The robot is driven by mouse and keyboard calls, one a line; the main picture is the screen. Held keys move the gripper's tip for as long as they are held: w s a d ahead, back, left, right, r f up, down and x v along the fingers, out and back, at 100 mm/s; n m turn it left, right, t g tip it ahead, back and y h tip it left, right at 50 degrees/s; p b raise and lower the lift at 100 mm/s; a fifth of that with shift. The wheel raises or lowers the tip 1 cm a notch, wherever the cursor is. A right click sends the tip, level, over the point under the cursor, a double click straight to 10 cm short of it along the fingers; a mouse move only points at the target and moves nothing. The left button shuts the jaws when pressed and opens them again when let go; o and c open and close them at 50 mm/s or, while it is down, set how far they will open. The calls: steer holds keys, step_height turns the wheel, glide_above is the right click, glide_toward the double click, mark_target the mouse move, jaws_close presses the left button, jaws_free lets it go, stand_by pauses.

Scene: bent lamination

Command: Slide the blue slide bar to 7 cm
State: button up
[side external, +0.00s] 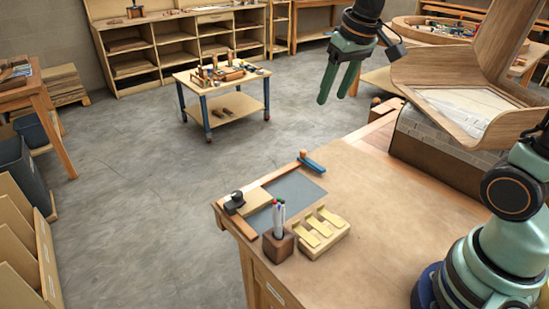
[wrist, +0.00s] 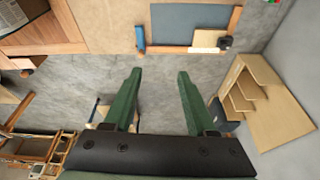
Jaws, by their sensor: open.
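The blue slide bar (side external: 313,163) is a short blue piece at the far right end of a slate-grey panel (side external: 297,188) on the workbench. In the wrist view the blue slide bar (wrist: 140,38) sits at the left end of an orange wooden rail (wrist: 170,50) along the panel's edge. A black knob (side external: 235,202) is at the opposite end, beside a pale wooden block (side external: 258,201). No readable scale shows. My gripper (side external: 337,90) is open and empty, high above and beyond the bench edge, well apart from the bar. Its green fingers (wrist: 160,74) show in the wrist view.
A pen holder (side external: 278,245) and a slotted pale wooden block (side external: 322,232) stand near the panel. A wooden frame (side external: 435,67) on a brick-patterned base rises at the right. The middle of the workbench (side external: 390,215) is clear. A low wheeled table (side external: 225,90) stands on the floor behind.

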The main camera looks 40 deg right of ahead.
steer(key=w+d+f+g, duration=0.2)
steer(key=w+d+f, duration=0.15)
steer(key=w, duration=0.45)
steer(key=m+g, duration=0.2)
glide_above(303, 151)
step_height(303, 151, down, 10)
step_height(303, 151, down, 11)
steer(key=shift+d+f, duration=0.1)
steer(key=shift+f, duration=0.1)
jaws_close()
stand_by(0.9)
